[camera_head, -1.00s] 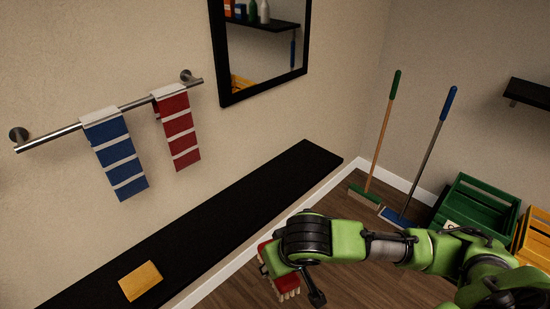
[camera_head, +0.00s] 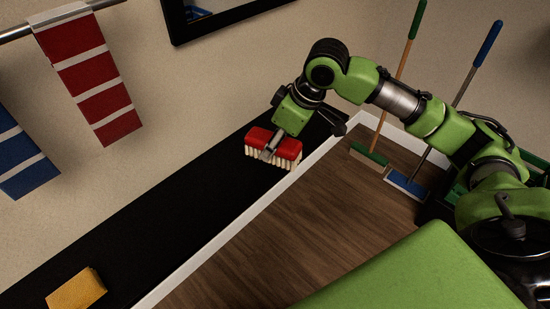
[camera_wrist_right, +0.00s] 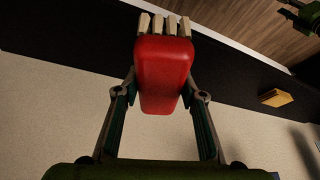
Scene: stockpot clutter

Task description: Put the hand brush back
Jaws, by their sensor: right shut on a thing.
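The hand brush (camera_head: 260,138) has a red body and pale bristles that point down in the head view. My right gripper (camera_head: 275,145) is shut on it, with the fingers across the middle of the red body. The brush shows over the black shelf (camera_head: 180,210), near its front edge; I cannot tell whether the bristles touch it. In the right wrist view the red brush body (camera_wrist_right: 162,75) sits between the two fingers (camera_wrist_right: 162,95), bristles at the top. My left gripper is not in view.
A yellow sponge-like block (camera_head: 76,289) lies at the shelf's near end. A red striped towel (camera_head: 88,75) and a blue striped towel (camera_head: 22,155) hang on the wall. A green-handled broom (camera_head: 408,45) and a blue-handled one (camera_head: 480,55) lean at the right. The shelf's middle is clear.

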